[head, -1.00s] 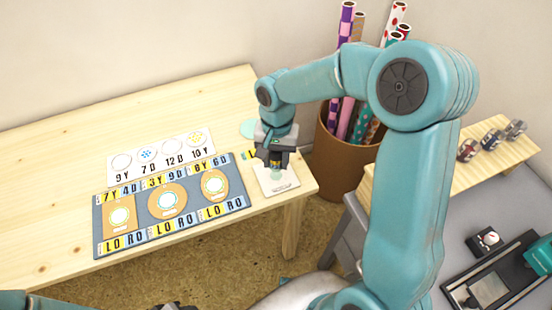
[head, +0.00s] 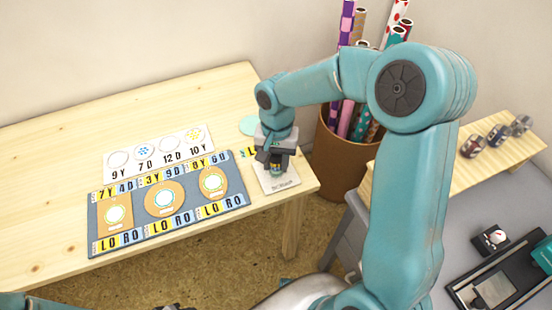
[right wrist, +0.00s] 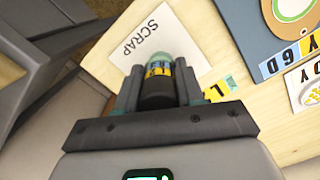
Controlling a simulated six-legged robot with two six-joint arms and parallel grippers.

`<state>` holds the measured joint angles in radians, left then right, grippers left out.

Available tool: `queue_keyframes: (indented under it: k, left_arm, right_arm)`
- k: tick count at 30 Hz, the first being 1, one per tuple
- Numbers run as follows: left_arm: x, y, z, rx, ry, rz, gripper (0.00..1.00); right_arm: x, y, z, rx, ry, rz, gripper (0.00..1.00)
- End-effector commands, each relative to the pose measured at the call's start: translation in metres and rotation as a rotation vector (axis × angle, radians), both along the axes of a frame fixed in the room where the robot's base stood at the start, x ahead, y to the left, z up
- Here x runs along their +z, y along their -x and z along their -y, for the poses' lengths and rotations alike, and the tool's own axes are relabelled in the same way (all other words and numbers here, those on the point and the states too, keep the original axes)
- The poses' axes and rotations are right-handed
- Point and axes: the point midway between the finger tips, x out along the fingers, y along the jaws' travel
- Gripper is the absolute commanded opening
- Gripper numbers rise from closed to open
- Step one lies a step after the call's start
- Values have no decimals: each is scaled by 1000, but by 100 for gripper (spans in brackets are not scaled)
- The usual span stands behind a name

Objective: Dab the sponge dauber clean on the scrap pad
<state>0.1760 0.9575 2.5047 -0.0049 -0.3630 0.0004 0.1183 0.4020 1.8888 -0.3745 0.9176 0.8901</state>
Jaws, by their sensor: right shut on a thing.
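My right gripper (head: 276,171) is shut on the sponge dauber (right wrist: 158,82), a dark cylinder with yellow and blue bands and a pale teal-green tip. The dauber points down over the white scrap pad (head: 283,184) at the table's right end. The pad also shows in the right wrist view (right wrist: 145,36), with its SCRAP lettering. The tip overlaps the pad in both views; I cannot tell whether it touches. Of my left arm only small parts show at the bottom edge of the head view, and its jaws cannot be made out.
A blue-grey mat (head: 140,241) with tan inkpad shapes and number labels lies left of the pad. A white card (head: 160,153) with circles lies behind it. A brown bin (head: 340,160) of paper rolls stands to the right.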

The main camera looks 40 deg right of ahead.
Motion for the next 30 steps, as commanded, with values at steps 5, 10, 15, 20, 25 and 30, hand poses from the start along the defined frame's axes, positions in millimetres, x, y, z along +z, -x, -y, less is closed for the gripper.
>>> queue_keyframes:
  k: [5,10,15,20,25,30]
  left_arm:
    - [-5,0,0,0,0,0,43]
    - [-4,0,0,0,0,0,43]
    - [-4,0,0,0,0,0,43]
    - [-5,0,0,0,0,0,43]
    - [-7,0,0,0,0,0,43]
    - [-10,0,0,0,0,0,43]
  right_arm:
    - [-6,0,0,0,0,1,15]
    - [-5,0,0,0,0,1,15]
    - [-5,0,0,0,0,1,15]
    - [-6,0,0,0,0,1,15]
    - [-9,0,0,0,0,1,15]
    - [-12,0,0,0,0,1,15]
